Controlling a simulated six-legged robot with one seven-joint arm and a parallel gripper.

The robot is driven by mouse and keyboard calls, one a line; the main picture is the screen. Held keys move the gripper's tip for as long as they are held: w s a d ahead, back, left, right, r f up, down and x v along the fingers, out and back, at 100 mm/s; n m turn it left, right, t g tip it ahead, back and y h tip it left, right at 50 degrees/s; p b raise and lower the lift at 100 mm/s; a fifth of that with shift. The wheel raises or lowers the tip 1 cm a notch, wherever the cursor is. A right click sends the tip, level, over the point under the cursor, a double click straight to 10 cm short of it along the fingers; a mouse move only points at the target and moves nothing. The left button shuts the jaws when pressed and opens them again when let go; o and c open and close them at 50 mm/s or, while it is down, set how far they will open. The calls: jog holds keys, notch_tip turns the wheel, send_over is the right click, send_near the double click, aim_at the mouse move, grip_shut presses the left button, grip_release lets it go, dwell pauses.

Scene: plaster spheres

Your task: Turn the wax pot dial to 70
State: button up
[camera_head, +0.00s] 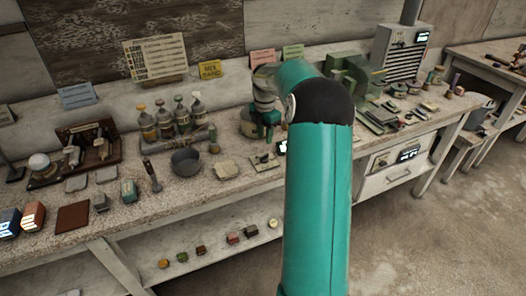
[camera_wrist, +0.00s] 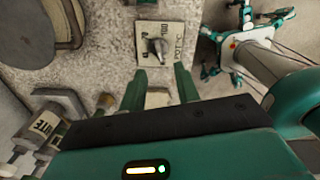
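A small pale plate (camera_wrist: 147,38) with printed markings carries a grey pointed dial knob (camera_wrist: 158,48) in the wrist view. The plate also shows in the head view (camera_head: 264,161), on the bench left of my arm. My gripper (camera_wrist: 159,70) is open, with two green fingers apart. In the wrist view the fingertips lie just below the knob, one toward each side, and I see no contact. I cannot tell the dial's setting. In the head view my arm hides part of this area.
A dark grey pan (camera_head: 187,161) stands left of the plate. Several labelled bottles (camera_head: 165,121) stand behind it. Green blocks (camera_head: 355,75) and a vented box (camera_head: 400,50) are at the right. A lower shelf (camera_head: 205,262) holds small coloured blocks.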

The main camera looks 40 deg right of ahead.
aim_at(264, 155)
notch_tip(264, 155, down, 8)
jog(key=shift+w+f, duration=0.1)
jog(key=shift+f, duration=0.05)
jog(key=shift+a, duration=0.1)
grip_shut()
